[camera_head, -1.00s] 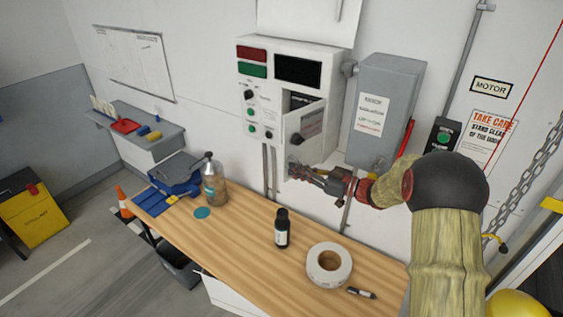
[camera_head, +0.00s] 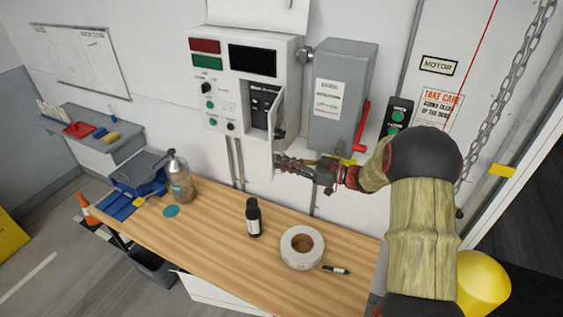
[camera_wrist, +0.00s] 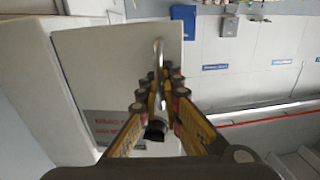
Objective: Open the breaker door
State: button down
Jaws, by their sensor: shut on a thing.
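The white breaker door (camera_head: 278,120) stands swung out from the right side of the opening in the control cabinet (camera_head: 218,75) and is seen nearly edge-on. Dark breakers (camera_head: 260,106) show in the opening. In the wrist view the door (camera_wrist: 105,70) is a pale flat panel with a metal bar handle (camera_wrist: 158,55). My gripper (camera_head: 282,163) is at the door's lower edge, to the right of the opening. In the wrist view its fingers (camera_wrist: 158,92) are closed around the handle. The fingers hide part of the handle.
A grey isolator box (camera_head: 342,95) with a red lever (camera_head: 362,125) is on the wall close right of the door. Below is a wooden bench (camera_head: 215,235) with a dark bottle (camera_head: 253,217), a tape roll (camera_head: 302,248), a marker (camera_head: 336,270) and a spray bottle (camera_head: 180,180).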

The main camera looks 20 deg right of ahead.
jog(key=shift+r, duration=0.25)
jog(key=c, duration=2.4)
grip_release()
jog(key=shift+o, duration=0.4)
jog(key=shift+f, duration=0.1)
jog(key=v, duration=1.2)
jog(key=shift+w, duration=0.1)
